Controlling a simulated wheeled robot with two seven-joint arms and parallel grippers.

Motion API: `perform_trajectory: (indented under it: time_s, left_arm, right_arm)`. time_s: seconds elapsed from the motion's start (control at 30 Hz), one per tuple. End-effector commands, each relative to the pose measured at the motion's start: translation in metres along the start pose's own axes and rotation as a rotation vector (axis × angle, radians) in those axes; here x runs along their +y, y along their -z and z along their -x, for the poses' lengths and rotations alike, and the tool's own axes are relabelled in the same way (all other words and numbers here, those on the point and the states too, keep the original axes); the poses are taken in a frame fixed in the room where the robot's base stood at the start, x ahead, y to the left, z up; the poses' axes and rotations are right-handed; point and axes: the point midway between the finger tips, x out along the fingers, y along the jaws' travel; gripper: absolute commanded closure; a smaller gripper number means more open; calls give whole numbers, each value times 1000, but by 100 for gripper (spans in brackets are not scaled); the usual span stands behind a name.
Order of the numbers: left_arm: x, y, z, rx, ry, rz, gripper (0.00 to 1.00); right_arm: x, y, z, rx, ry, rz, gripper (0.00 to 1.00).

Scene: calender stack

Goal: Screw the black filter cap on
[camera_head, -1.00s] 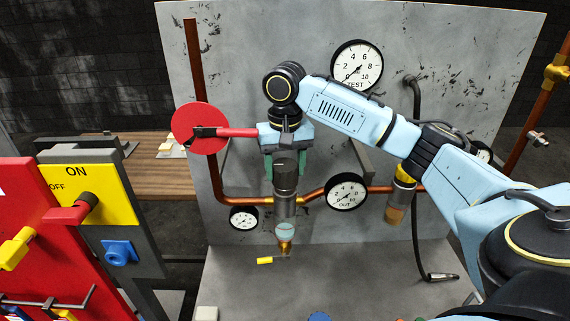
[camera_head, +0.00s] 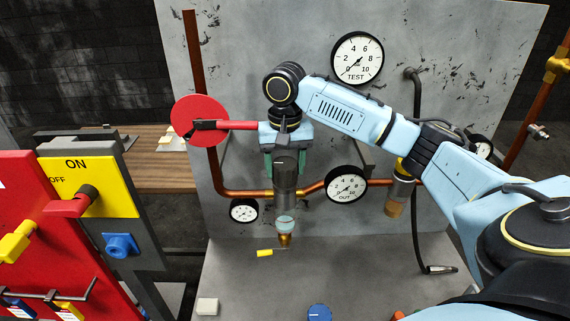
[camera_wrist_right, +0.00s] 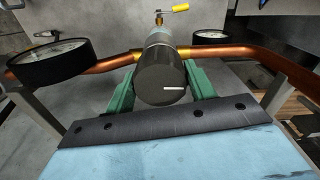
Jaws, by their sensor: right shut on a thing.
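The black filter cap (camera_head: 286,172) sits at the top of the upright filter body on the copper pipe, above a clear bowl (camera_head: 285,224) with a brass lower end. My right gripper (camera_head: 284,168) comes down from above, and its green fingers are shut on the cap. In the right wrist view the dark round cap (camera_wrist_right: 160,84), with a white mark on its face, lies between the green fingers (camera_wrist_right: 160,90). The joint between cap and body is hard to make out, so I cannot tell how tight it is. My left gripper does not show.
The copper pipe (camera_head: 250,193) runs behind the filter, with the OUT gauge (camera_head: 346,185) on the right and a small gauge (camera_head: 243,210) on the left. A red disc (camera_head: 199,121) stands close left of my gripper. A yellow-handled valve (camera_head: 265,253) is below.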

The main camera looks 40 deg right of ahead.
Motion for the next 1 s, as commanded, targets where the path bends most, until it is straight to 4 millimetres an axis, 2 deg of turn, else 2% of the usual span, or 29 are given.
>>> perform_trajectory:
  time_s: [0.17,0.43,0.67,1.0]
  left_arm:
    - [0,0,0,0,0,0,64]
    - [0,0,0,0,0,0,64]
    - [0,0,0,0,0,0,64]
    - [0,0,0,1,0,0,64]
  right_arm:
    - [0,0,0,2,1,-116,84]
    - [0,1,1,2,1,-130,84]
    - [-1,1,1,2,2,-298,84]
    - [-1,1,1,3,2,-344,84]
